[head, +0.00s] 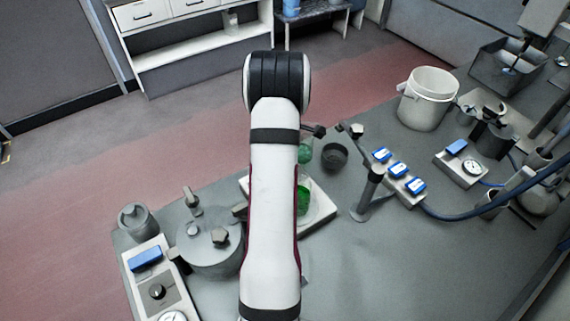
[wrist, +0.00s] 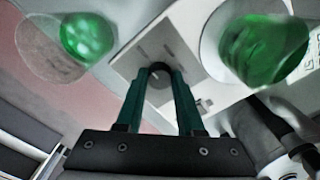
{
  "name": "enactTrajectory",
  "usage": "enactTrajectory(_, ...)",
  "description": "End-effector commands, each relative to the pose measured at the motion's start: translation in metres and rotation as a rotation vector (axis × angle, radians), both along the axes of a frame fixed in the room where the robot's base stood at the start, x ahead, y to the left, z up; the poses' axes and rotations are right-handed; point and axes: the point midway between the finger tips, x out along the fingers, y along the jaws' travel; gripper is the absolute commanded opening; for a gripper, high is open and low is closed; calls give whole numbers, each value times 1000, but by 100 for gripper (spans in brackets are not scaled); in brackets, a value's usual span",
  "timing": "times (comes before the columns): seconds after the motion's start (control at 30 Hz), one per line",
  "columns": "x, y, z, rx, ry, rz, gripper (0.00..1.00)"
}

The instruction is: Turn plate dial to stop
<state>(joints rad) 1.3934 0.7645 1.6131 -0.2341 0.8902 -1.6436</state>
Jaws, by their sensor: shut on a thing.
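The plate (head: 322,217) is a white box, partly hidden behind my arm in the head view. In the wrist view its front panel (wrist: 190,52) is grey on white and carries a dark round dial (wrist: 158,68). My gripper (wrist: 160,76) has its two green fingers shut on the dial, one on each side. The dial's mark is too small to read. A flask of green liquid (wrist: 262,48) stands on the plate's round top and also shows in the head view (head: 303,199). My gripper is hidden in the head view.
Another glass with green liquid (wrist: 86,38) is close by. A dark bowl (head: 334,156) and a stand (head: 369,190) are right of the plate. A grey lidded pot (head: 208,250) and a control box (head: 152,285) are to the left. The bench front right is clear.

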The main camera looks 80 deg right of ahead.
Motion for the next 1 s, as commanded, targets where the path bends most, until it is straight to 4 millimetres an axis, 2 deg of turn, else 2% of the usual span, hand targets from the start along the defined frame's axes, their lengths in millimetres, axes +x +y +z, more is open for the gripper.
enactTrajectory(0.07, 0, 0, 0, -1, 0, 1, 0)
enactTrajectory(0.1, 0, 0, 0, -1, 0, 1, 40)
enactTrajectory(0.27, 0, 0, 0, -1, 0, 0, 67)
enactTrajectory(0.53, 0, 0, 0, 0, 0, -1, 67)
enactTrajectory(0.67, 0, -1, 12, -3, 0, -1, 67)
enactTrajectory(0.77, 0, -1, 34, -6, 0, -1, 67)
enactTrajectory(1.0, 0, -1, 110, -6, -1, -1, 67)
